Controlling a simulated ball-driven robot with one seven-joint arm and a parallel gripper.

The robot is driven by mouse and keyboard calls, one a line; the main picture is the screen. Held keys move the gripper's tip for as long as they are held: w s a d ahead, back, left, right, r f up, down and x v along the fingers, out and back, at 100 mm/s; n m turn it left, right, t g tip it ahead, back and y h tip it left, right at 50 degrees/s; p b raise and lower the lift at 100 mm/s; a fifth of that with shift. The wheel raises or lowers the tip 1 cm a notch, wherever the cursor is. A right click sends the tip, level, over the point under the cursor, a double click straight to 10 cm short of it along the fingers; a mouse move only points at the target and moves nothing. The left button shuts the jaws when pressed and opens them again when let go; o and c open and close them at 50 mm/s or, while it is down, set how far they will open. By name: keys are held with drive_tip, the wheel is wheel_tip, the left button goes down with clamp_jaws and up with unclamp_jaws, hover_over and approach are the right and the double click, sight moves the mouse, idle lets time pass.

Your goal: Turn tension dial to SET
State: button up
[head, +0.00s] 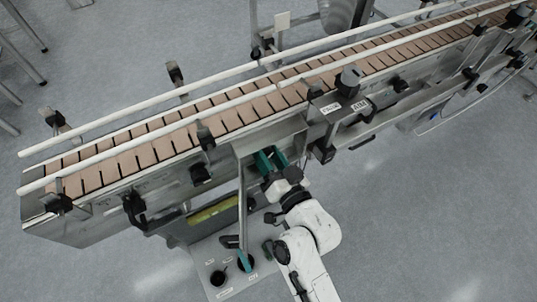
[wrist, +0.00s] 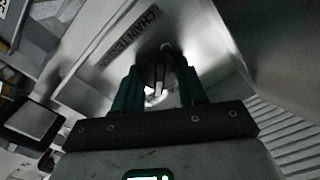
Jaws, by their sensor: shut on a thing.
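My gripper (head: 270,157) has teal fingers and is at the near side of the conveyor, at the metal housing below the belt. In the wrist view my gripper (wrist: 160,82) is shut on a dark knob, the tension dial (wrist: 161,72), with one finger on each side of it. A plate lettered "CHAIN TENSION", partly cut off (wrist: 130,36), lies just beyond the left finger. The dial is hidden by my gripper in the head view. Its pointer and the SET mark cannot be made out.
The conveyor (head: 150,152) with white guide rails runs diagonally above my gripper. A lower control panel (head: 228,290) with dark knobs and a teal part (head: 245,262) stands left of my arm. A labelled black block (head: 345,105) is to the right.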

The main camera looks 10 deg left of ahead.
drive_tip(key=o, duration=1.1)
drive_tip(key=shift+c, duration=0.2)
drive_tip(key=b+v, duration=0.2)
drive_tip(key=v, duration=0.8)
drive_tip(key=shift+s+d, duration=0.3)
